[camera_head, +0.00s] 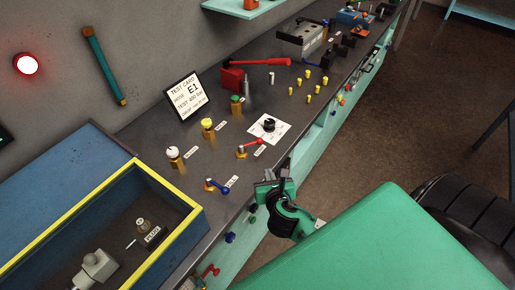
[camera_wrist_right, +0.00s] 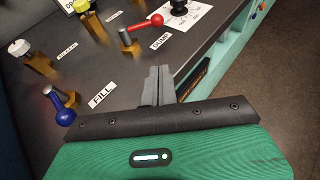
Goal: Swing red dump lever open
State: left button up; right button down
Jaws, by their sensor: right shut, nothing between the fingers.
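The dump lever (camera_head: 250,146) has a red handle with a red ball end and a grey hub on a brass block. It stands on the dark bench beside a white label, which reads DUMP (camera_wrist_right: 161,41) in the right wrist view. There the red handle (camera_wrist_right: 146,22) points up and to the right from its hub. My right gripper (camera_head: 284,172) is shut and empty near the bench's front edge, apart from the lever. In the right wrist view its fingers (camera_wrist_right: 158,85) are together, below the lever and label. My left gripper is not in view.
The blue fill lever (camera_head: 216,186) stands nearer, left of my right gripper. White (camera_head: 173,151), yellow (camera_head: 208,124) and green (camera_head: 236,100) knobs line the bench behind. A black knob on a white plate (camera_head: 281,133) is beyond the dump lever. A yellow-rimmed blue tray (camera_head: 165,184) is at left.

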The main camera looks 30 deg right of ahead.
jog(key=p+x, duration=0.1)
jog(key=x, duration=0.8)
jog(key=shift+w+p, duration=0.1)
jog(key=shift+p, duration=0.3)
jog(key=w, duration=0.1)
jog(key=w+d+p, duration=0.1)
jog(key=w, duration=0.1)
jog(key=shift+d+r, duration=0.15)
jog(key=shift+r, duration=0.15)
jog(key=shift+w+d, duration=0.1)
jog(key=shift+w, duration=0.2)
jog(key=shift+p, duration=0.3)
